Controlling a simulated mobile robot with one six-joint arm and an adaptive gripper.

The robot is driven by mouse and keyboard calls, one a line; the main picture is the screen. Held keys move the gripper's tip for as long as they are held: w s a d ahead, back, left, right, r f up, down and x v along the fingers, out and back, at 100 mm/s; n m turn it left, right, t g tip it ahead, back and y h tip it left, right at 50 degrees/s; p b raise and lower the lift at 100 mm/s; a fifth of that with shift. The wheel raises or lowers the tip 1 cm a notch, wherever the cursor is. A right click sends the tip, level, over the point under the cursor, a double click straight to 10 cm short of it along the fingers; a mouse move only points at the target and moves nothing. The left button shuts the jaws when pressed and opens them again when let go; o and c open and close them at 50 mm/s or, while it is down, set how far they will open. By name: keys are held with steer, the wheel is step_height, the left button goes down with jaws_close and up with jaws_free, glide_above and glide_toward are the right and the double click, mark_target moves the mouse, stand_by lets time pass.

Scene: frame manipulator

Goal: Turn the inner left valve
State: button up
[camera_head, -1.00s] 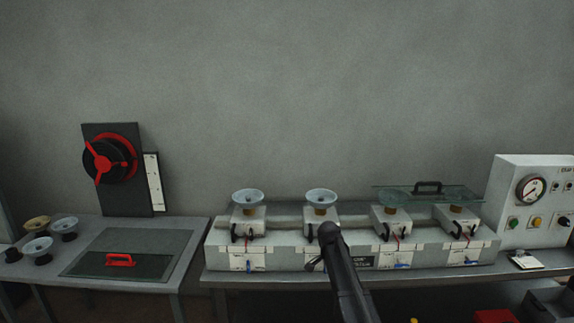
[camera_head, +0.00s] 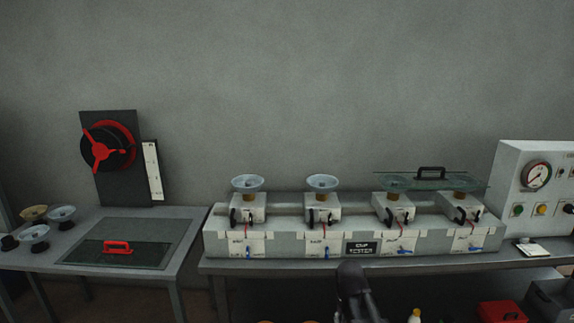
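A long grey tester bench unit (camera_head: 285,243) carries a row of valve stations. The inner left station (camera_head: 322,208) is second from the left, with a pale round dish on top, a black handle at its front and a thin red part below. Its small lever details are too small to read. The dark end of my arm (camera_head: 352,272) shows at the bottom, below and right of this station and apart from it in the picture. My gripper's fingers cannot be made out.
A glass plate with a black handle (camera_head: 431,173) lies across the two right dishes. A gauge box (camera_head: 536,190) stands at the right. At left are a red wheel (camera_head: 102,150), a hatch with a red handle (camera_head: 118,246) and loose dishes (camera_head: 62,214).

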steer(key=s+f+n+b, duration=0.1)
steer(key=s+f+n, duration=0.1)
steer(key=s, duration=0.6)
steer(key=shift+f+n+y+b, duration=0.3)
steer(key=shift+n+b, duration=0.05)
steer(key=shift+n, duration=0.25)
